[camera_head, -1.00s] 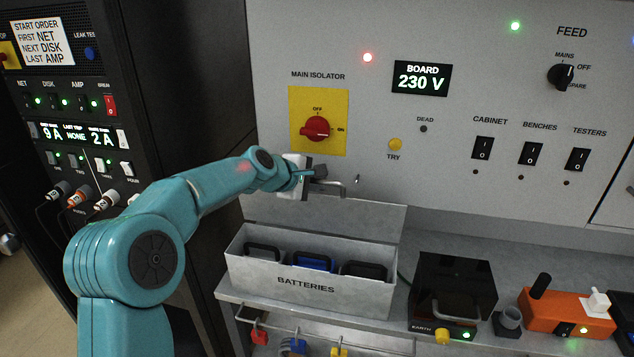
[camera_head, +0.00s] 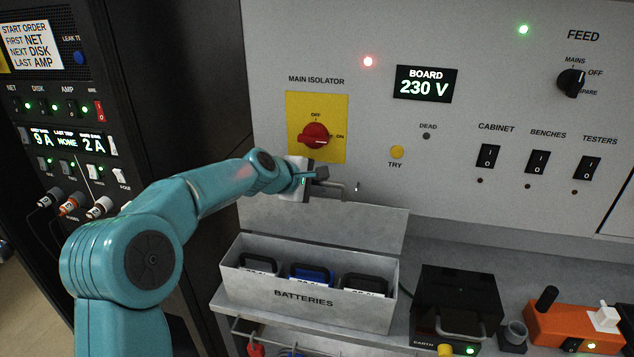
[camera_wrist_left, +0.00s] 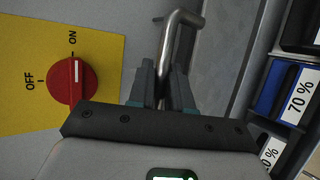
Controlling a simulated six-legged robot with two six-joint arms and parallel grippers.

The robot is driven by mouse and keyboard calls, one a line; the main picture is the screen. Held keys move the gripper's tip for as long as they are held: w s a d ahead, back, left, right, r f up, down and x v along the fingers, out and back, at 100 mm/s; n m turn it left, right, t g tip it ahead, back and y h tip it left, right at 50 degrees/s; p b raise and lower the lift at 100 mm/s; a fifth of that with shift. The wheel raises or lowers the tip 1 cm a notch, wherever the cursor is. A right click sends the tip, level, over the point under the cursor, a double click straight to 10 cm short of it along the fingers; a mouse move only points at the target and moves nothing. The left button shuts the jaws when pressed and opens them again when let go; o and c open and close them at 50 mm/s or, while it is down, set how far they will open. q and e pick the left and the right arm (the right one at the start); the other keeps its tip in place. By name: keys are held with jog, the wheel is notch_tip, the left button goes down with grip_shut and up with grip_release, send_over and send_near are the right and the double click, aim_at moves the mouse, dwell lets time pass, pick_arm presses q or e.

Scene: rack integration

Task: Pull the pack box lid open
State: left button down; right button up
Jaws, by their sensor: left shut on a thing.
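The pack box is a grey box (camera_head: 355,312) marked BATTERIES, standing on the shelf below the panel. Its grey lid (camera_head: 350,228) stands up at the back edge, and the inside of the box shows. Several dark-handled batteries sit in it, the middle one (camera_head: 311,275) blue. My left gripper (camera_head: 320,178) is at the lid's top edge, shut on the metal bar handle (camera_wrist_left: 168,50). In the left wrist view its fingers (camera_wrist_left: 163,82) close around the bar. My right gripper is not in view.
The red main isolator knob (camera_head: 315,135) on its yellow plate is just above my left gripper. A black rack (camera_head: 180,90) stands close on the left. A black EARTH unit (camera_head: 455,300) and an orange tester (camera_head: 570,322) stand right of the box.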

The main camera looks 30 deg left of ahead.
pick_arm(q)
jog(key=shift+r, duration=0.1)
jog(key=c, duration=1.1)
grip_release()
jog(key=shift+s, duration=0.1)
jog(key=b+v, duration=0.3)
jog(key=v, duration=1.3)
jog(key=shift+s, duration=0.1)
